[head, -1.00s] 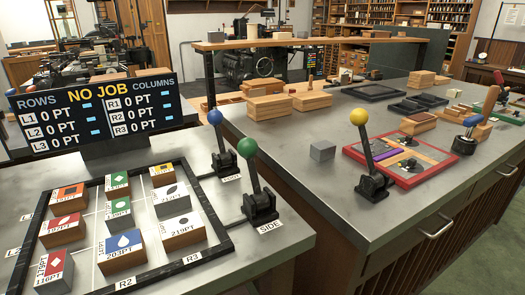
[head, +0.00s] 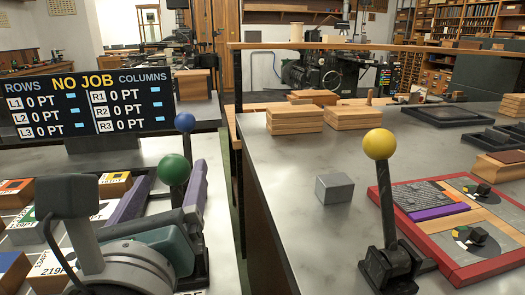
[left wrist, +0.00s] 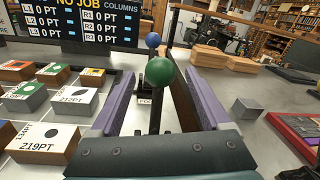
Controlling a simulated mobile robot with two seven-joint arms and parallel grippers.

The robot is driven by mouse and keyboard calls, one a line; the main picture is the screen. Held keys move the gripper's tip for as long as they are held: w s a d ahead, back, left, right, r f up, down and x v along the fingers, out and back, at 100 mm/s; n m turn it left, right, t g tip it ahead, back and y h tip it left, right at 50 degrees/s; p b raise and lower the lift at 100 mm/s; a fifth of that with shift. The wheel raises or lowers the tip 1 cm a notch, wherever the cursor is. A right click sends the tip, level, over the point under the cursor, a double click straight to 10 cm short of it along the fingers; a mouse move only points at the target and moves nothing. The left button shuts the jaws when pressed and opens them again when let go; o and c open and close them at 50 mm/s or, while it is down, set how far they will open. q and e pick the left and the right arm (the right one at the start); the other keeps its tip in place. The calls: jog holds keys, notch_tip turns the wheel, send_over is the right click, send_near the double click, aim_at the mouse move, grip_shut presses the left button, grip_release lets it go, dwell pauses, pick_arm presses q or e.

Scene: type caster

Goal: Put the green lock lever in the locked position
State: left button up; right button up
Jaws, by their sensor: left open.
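The green lock lever has a green ball (head: 174,169) on a dark stem, at the right side of the type frame. In the left wrist view the green ball (left wrist: 160,71) stands between the two purple fingers, with its stem near upright. My left gripper (head: 163,190) is open around the lever, one finger on each side. A gap shows between the stem and each finger in the wrist view. My right gripper is not in view.
A blue-balled lever (head: 184,122) stands just behind the green one. A yellow-balled lever (head: 379,144) stands on the right bench beside a grey cube (head: 334,188) and a red-edged tray (head: 385,205). Type blocks (left wrist: 72,106) lie to the left. A "NO JOB" board (head: 88,101) stands behind.

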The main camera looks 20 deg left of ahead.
pick_arm(q)
jog(key=x, duration=0.6)
jog(key=shift+w+a, duration=0.1)
jog(key=shift+w, duration=0.1)
grip_shut()
dwell(0.4)
dwell(0.3)
